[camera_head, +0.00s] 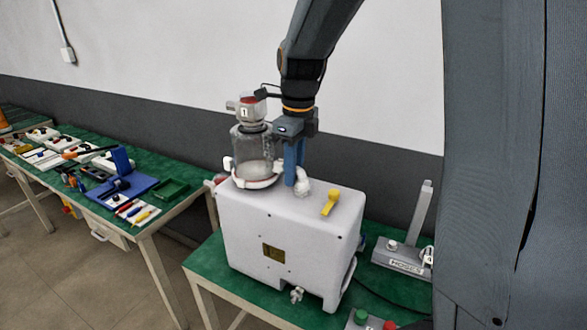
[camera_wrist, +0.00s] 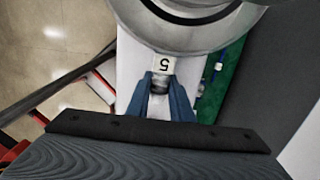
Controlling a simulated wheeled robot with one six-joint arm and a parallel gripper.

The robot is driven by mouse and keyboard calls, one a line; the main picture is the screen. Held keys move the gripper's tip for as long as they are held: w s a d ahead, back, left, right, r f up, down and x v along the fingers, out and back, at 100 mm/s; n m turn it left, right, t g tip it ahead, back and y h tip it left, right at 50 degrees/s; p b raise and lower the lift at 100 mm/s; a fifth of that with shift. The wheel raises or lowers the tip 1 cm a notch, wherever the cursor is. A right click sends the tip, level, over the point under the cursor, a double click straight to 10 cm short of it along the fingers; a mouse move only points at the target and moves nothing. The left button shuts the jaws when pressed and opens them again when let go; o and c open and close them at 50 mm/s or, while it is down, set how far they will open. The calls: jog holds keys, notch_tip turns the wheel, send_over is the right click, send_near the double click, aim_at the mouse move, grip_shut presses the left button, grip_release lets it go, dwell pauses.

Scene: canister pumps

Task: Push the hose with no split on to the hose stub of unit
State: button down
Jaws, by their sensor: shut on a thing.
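The unit (camera_head: 285,235) is a white box on a green table, with a small dark plate on its front. A clear canister (camera_head: 255,155) stands on its top, under a cap tagged "1". My gripper (camera_head: 294,183) points down just right of the canister, its blue fingers beside a short white bent piece (camera_head: 303,187); I cannot tell whether that is the stub or part of a hose. The hose's length and any split are hidden.
A yellow handle (camera_head: 331,203) stands on the unit's top, right of my gripper. A grey stand marked "HOSES" (camera_head: 405,266) is at the right, with green and red buttons (camera_head: 370,320) in front. A left bench (camera_head: 185,182) holds trays and tools.

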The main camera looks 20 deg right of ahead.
jog(key=shift+f, duration=0.75)
dwell(0.7)
jog(key=c, duration=1.5)
grip_release()
jog(key=shift+r, duration=0.35)
notch_tip(320, 180, up, 7)
jog(key=shift+s+d+r+b, duration=0.1)
jog(key=shift+s+d+b, duration=0.05)
jog(key=shift+b, duration=1.1)
